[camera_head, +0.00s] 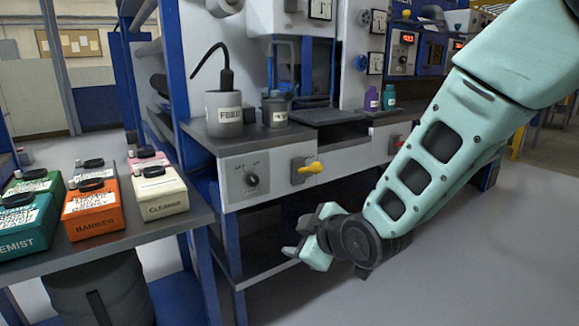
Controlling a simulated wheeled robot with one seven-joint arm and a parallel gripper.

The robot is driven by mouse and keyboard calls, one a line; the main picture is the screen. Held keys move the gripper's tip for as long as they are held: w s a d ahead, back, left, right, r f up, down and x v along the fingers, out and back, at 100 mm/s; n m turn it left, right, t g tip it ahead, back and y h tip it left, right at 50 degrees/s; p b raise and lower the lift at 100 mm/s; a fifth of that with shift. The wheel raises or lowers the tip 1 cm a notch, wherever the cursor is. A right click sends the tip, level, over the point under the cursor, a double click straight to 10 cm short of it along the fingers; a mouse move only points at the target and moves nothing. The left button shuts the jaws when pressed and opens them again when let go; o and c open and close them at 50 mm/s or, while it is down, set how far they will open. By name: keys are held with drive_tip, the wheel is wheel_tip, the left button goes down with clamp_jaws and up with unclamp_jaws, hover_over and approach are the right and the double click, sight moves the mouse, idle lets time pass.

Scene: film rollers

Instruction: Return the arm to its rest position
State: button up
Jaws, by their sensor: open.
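My arm, pale green, comes in from the upper right and reaches down to the middle of the camera_head view. My gripper (304,238) is at its lower end, in front of the machine bench and above the grey floor. Its fingers point left and are apart, with nothing seen between them. It touches nothing that I can see. The wrist hides part of the bench's lower frame.
A side table (165,228) at left carries several labelled boxes, among them an orange one (93,210) and a cream one (160,193). The machine bench (275,142) bears a grey FEED pot (224,113) and a yellow-handled lever (311,168). Floor at lower right is clear.

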drive_tip(key=s+d+m+g+h, duration=0.2)
drive_tip(key=s+d+g, duration=0.15)
drive_tip(key=s, duration=0.65)
drive_tip(key=s+d+m+g+h, duration=0.25)
drive_tip(key=s+d, duration=0.25)
drive_tip(key=s, duration=0.4)
drive_tip(key=s+d+m+g+h, duration=0.15)
drive_tip(key=s+d+g, duration=0.25)
drive_tip(key=s, duration=0.6)
wheel_tip(320, 180, up, 32)
drive_tip(key=p, duration=3.1)
drive_tip(key=shift+w+a+m, duration=0.15)
drive_tip(key=shift+a+m, duration=0.1)
drive_tip(key=shift+m, duration=0.15)
drive_tip(key=shift+f, duration=0.1)
